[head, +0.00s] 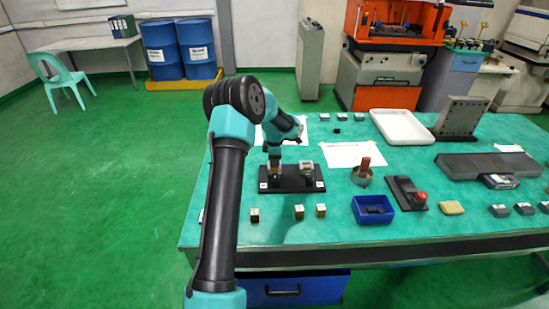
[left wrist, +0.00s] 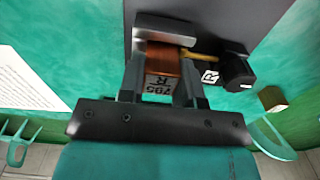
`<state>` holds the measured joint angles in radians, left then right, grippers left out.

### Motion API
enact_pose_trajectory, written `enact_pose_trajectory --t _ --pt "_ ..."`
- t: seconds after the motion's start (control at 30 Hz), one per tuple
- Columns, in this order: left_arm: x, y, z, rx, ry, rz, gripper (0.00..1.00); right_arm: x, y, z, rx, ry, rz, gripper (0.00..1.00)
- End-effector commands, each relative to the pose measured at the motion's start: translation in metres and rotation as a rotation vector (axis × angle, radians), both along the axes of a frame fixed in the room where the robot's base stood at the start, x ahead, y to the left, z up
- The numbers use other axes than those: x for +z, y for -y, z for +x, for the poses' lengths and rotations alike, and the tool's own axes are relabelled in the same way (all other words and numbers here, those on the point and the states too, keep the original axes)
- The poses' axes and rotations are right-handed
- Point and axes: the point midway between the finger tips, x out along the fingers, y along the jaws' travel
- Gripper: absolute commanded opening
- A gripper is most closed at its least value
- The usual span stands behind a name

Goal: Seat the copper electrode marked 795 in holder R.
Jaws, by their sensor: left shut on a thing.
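My left gripper (head: 275,172) is over the left end of a black two-holder base (head: 292,181). In the left wrist view the left gripper (left wrist: 165,85) is shut on the copper electrode (left wrist: 165,62), whose end face reads 795 R. The electrode's far end meets a grey metal holder (left wrist: 165,30). I cannot tell how deep it sits. Beside it are a brass screw, a black knob (left wrist: 238,70) and a white tag (left wrist: 210,76) that seems to read R. The other holder (head: 306,167) stands at the base's right end. My right gripper is not in view.
A white tray (head: 403,127) is behind.

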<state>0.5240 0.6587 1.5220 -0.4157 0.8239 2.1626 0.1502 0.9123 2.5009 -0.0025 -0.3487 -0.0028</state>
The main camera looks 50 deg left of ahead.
Motion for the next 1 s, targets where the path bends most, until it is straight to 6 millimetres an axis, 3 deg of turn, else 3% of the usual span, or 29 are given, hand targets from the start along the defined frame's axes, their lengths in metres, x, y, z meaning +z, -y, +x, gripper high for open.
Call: enact_pose_trajectory --t 0.93,0.97,1.0 --pt "-0.0076 -0.0004 0.0000 0.001 0.001 0.001 0.00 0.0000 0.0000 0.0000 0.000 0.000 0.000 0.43" --pt "-0.0077 -0.0004 0.0000 0.000 0.001 0.001 0.33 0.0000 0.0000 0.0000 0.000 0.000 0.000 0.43" --pt "-0.0075 -0.0005 0.0000 0.000 0.001 0.001 0.36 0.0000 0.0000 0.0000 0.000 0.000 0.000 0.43"
